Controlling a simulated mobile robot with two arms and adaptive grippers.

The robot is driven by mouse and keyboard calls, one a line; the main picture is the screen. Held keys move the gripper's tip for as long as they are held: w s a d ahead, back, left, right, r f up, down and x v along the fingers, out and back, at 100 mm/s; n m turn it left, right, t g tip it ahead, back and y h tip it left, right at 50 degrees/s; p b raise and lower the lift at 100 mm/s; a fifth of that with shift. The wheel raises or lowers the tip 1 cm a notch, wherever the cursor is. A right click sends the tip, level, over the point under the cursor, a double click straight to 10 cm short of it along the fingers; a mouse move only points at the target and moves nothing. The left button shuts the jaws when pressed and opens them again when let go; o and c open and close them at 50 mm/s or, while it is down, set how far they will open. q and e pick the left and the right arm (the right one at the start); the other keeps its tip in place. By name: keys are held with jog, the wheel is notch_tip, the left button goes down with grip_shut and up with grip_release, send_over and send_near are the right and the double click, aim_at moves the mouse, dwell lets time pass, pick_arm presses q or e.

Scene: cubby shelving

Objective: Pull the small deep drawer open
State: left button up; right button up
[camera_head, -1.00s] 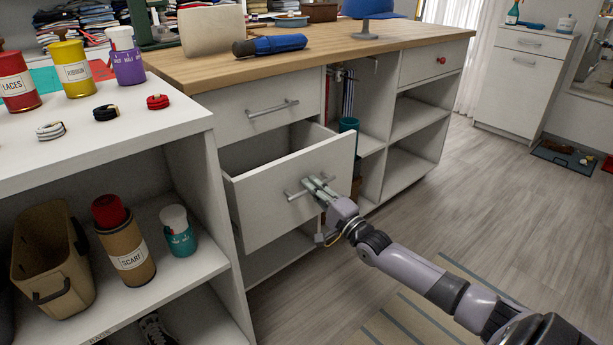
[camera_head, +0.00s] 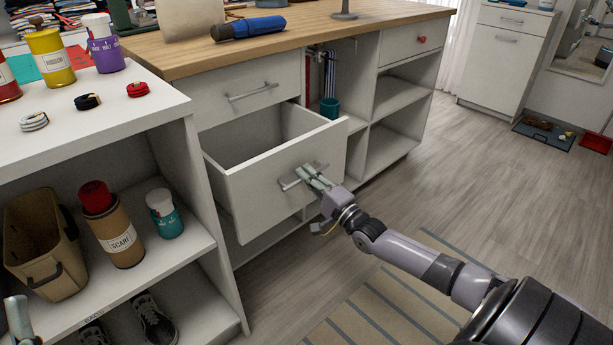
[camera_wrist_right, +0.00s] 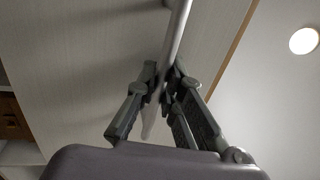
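The small deep drawer (camera_head: 262,192) is white and stands well out of the cabinet under the wooden worktop. Its empty-looking inside shows from above. Its bar handle (camera_head: 290,184) is on the front panel. My right gripper (camera_head: 310,174) is at the right part of this handle, with its fingers around the bar. In the right wrist view the gripper (camera_wrist_right: 162,88) has its fingers closed on either side of the pale bar (camera_wrist_right: 176,45). A small part of my left gripper (camera_head: 18,318) shows at the lower left edge; its fingertips' state is unclear.
A shallower shut drawer (camera_head: 240,97) is above. A white shelf unit (camera_head: 180,112) with tins, a basket (camera_head: 42,245) and shoes stands close at the left. Open cubbies (camera_head: 395,95) lie to the right. The wooden floor (camera_head: 450,190) in front is clear, with a striped mat (camera_head: 375,310).

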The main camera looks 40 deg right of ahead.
jog(key=shift+o, duration=0.9)
jog(key=v, duration=1.2)
